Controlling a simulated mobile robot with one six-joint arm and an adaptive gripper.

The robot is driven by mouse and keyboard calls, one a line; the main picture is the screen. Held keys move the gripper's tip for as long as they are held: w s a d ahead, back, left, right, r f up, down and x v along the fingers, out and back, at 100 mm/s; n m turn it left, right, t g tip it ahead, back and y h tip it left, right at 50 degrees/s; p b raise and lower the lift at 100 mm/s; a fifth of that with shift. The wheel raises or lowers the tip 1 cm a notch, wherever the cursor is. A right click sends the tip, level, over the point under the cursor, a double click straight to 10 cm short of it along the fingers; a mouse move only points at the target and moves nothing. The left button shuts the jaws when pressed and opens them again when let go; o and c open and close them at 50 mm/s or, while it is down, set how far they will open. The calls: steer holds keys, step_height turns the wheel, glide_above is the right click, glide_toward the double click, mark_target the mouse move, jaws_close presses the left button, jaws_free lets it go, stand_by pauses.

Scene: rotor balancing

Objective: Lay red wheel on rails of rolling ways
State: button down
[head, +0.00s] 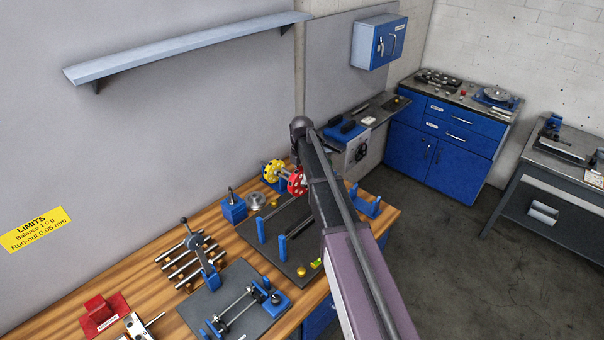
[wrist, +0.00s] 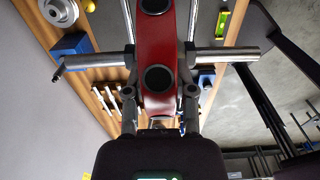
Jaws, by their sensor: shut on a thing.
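The red wheel (head: 296,181) is above the far part of the rolling ways in the head view, partly covered by my arm. In the wrist view the red wheel (wrist: 158,45) shows edge-on, with its bright shaft (wrist: 228,56) sticking out to both sides. My gripper (wrist: 160,60) is shut on the red wheel, with one finger on each side, close to the shaft. The rolling ways stand on a dark base plate (head: 300,232) with blue posts (head: 283,247). Whether the shaft touches the rails cannot be told.
A yellow wheel (head: 273,171) is close to the left of the red wheel. A blue block with a pin (head: 233,209) stands left of the ways. A green level (head: 317,264) is at the plate's front. A rack of shafts (head: 182,263) and a dark fixture plate are nearer.

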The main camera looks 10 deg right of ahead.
steer(key=shift+f, duration=0.2)
step_height(320, 180, down, 11)
steer(key=b, duration=1.1)
stand_by(1.0)
steer(key=shift+f+b, duration=0.75)
steer(key=shift+b, duration=0.2)
stand_by(1.3)
steer(key=shift+c, duration=1.8)
jaws_free()
steer(key=shift+s, duration=0.1)
steer(key=shift+c, duration=0.4)
steer(key=shift+r, duration=0.1)
